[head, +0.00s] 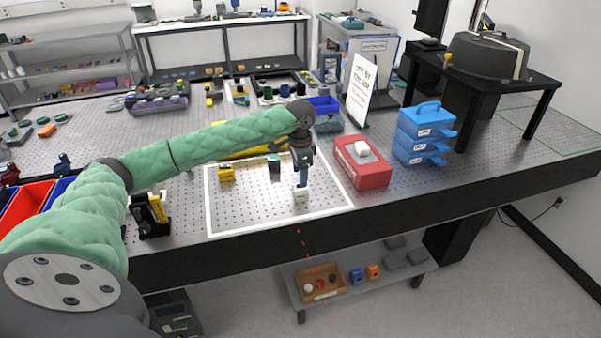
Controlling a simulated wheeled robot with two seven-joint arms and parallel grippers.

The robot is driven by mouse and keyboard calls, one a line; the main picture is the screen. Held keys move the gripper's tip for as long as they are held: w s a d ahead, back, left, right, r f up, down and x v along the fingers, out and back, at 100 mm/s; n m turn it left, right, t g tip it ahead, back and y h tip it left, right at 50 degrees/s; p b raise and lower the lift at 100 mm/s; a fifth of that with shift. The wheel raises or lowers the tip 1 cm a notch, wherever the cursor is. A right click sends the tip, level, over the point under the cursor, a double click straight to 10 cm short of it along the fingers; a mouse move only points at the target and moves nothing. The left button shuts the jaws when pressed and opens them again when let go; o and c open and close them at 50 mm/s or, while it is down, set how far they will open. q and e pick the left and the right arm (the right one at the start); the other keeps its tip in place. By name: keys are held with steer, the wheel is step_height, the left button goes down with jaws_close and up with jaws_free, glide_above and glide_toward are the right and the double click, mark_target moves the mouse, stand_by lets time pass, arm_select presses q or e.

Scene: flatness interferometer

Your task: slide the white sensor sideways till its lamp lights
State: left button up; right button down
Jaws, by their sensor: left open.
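A small white block, which looks like the white sensor (301,195), stands on the perforated table inside a white-outlined rectangle, near its front right part. My left gripper (302,184) points straight down right over it, with the jaws open. The fingertips are at the top of the block; I cannot tell whether they touch it or stand around it. No lit lamp can be made out on the block, and the gripper hides part of it. My right gripper is not in view.
A red box (362,170) with a white piece on top stands to the right, beside blue stacked drawers (421,140). Yellow (227,173) and green (274,165) blocks stand behind left. A black and yellow device (152,217) stands left. Red marks run down the table's front edge.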

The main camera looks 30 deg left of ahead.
mark_target(299, 190)
arm_select(q)
steer(key=shift+f+p, duration=1.45)
steer(key=shift+f, duration=2.45)
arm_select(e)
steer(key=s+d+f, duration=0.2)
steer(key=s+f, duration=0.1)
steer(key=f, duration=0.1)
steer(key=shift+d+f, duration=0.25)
arm_select(q)
steer(key=shift+c, duration=0.4)
steer(key=c, duration=1.2)
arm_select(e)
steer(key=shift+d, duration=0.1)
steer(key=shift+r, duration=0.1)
